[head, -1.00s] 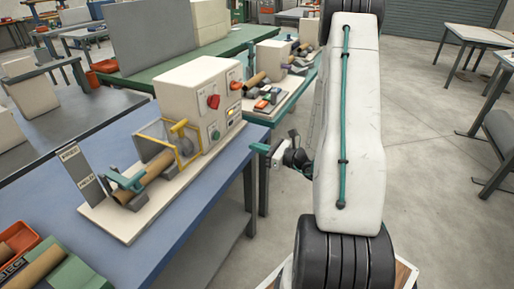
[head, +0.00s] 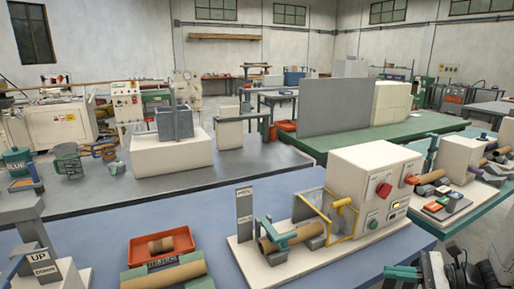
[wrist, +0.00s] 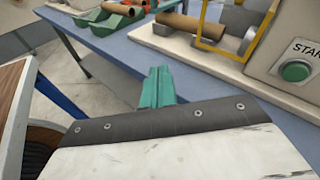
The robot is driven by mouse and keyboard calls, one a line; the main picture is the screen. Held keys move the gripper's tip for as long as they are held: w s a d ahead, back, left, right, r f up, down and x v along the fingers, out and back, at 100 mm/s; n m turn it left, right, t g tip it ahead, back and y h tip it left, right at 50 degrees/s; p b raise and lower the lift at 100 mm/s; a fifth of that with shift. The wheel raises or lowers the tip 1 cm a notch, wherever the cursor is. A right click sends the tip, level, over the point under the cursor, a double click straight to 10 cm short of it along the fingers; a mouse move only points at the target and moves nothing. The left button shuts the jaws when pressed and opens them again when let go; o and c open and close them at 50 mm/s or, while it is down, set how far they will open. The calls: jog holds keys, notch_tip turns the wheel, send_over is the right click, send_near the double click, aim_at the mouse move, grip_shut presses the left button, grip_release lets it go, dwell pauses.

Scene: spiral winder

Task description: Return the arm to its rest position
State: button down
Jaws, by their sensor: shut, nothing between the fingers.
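My gripper (wrist: 157,88) shows in the wrist view as two teal fingers pressed together, with nothing between them. It points toward the front edge of the blue bench (wrist: 110,48) and is apart from it. In the head view, part of my gripper (head: 402,272) shows at the bottom right, beside the bench's front edge. Most of my arm is outside the head view, so its full pose is hidden.
The winder (head: 375,190) stands on the blue bench (head: 210,210), with a brown tube (head: 290,236) at its front. A green START button (wrist: 295,70) shows close by. An orange tray (head: 160,245) and green holder (head: 135,278) are left. A wooden surface (wrist: 12,95) is at the wrist view's left edge.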

jog(key=s+a+r+n+g+h, duration=0.3)
jog(key=s+a+r+n+h, duration=0.2)
jog(key=s+r+n, duration=0.3)
jog(key=s+a+r+n+g+h, duration=0.3)
jog(key=s+a+r+n+h, duration=0.2)
jog(key=n, duration=0.8)
jog(key=s+r+h, duration=0.3)
jog(key=s+r, duration=0.1)
jog(key=r, duration=0.1)
jog(key=shift+a+r+n, duration=0.2)
jog(key=shift+a+n, duration=0.1)
jog(key=shift+n, duration=0.1)
jog(key=shift+s, duration=0.1)
dwell(0.7)
